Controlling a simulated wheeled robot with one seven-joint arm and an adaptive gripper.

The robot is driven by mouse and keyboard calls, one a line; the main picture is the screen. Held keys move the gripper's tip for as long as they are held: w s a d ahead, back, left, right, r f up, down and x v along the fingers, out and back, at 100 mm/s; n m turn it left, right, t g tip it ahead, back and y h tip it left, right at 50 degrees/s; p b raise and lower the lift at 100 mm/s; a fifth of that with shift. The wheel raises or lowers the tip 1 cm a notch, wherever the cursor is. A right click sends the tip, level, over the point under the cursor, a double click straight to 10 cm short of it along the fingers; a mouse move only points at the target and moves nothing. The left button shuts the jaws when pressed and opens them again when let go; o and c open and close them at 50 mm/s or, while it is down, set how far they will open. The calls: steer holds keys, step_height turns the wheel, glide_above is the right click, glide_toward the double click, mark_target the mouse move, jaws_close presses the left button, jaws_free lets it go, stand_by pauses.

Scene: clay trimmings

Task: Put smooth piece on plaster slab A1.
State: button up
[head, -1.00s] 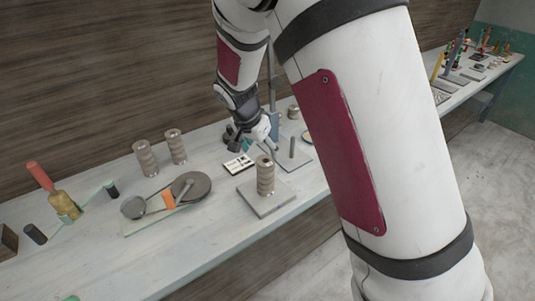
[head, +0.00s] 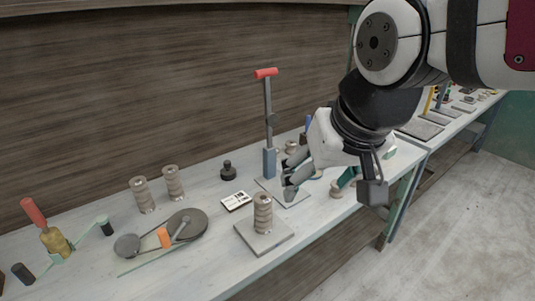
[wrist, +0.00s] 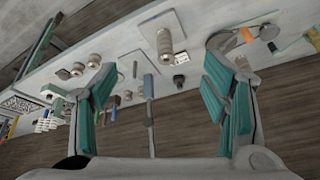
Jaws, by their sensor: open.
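A square grey slab (head: 279,237) stands near the table's front edge with a ridged, beige cylindrical piece (head: 263,212) upright on it. The slab also shows in the wrist view (wrist: 135,62), with the piece (wrist: 164,44) on it. Two similar ridged pieces (head: 141,194) (head: 173,182) stand at the back left. Small round pale pieces (wrist: 94,61) (wrist: 77,69) lie near the left finger in the wrist view. I cannot tell which piece is the smooth one or which slab is A1. My gripper (head: 330,186) is open and empty, above the table right of the slab.
A red-handled lever tool (head: 268,115) stands on a plate behind the slab. A white card (head: 237,201) and a dark knob (head: 228,170) lie behind it.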

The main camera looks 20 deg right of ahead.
steer(key=shift+n, duration=0.8)
steer(key=shift+s+a+r, duration=0.1)
steer(key=shift+s, duration=1.05)
steer(key=shift+s+a, duration=0.1)
steer(key=shift+s, duration=1.05)
